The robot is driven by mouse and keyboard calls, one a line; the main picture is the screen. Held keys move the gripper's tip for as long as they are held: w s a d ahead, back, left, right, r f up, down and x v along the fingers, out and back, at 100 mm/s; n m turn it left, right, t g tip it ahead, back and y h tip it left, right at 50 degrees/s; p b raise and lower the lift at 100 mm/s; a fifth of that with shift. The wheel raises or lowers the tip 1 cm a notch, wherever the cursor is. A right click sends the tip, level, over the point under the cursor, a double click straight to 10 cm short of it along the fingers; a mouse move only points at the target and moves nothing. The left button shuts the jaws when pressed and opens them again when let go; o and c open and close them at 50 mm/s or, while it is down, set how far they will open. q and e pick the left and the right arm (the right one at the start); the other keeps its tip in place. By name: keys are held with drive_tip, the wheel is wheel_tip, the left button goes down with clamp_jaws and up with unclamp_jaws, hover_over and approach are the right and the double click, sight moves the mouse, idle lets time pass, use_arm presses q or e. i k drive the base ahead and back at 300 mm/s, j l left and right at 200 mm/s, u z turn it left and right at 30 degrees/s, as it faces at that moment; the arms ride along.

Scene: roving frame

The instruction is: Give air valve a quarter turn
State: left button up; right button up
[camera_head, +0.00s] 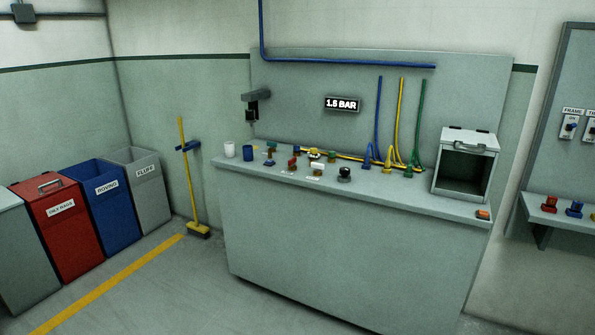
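A grey-green bench (345,255) stands against the wall. A row of small valve-like fittings sits on its top. They include a blue and brown one (269,158), a red-handled one (292,163), a white one (317,168) and a black knob (344,174). Small labels lie in front of some, too small to read, so I cannot tell which is the air valve. A display (342,104) on the back panel reads 1.5 BAR. Blue, yellow and green pipes (401,115) rise behind the bench top. Neither of my grippers is in view.
A grey open-fronted box (468,140) stands at the bench's right end. A white cup (229,150) and a blue cup (249,152) stand at its left end. A broom (187,170) leans left of the bench. Bins, including a red one (62,232), line the left wall. The floor before the bench is clear.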

sight(291, 162)
drive_tip(key=i+j+z, duration=0.1)
drive_tip(key=j, duration=0.3)
drive_tip(key=i+j+z, duration=0.1)
drive_tip(key=j, duration=0.3)
drive_tip(key=i+j+z, duration=0.15)
drive_tip(key=j, duration=0.3)
drive_tip(key=j+z, duration=0.1)
drive_tip(key=j, duration=0.3)
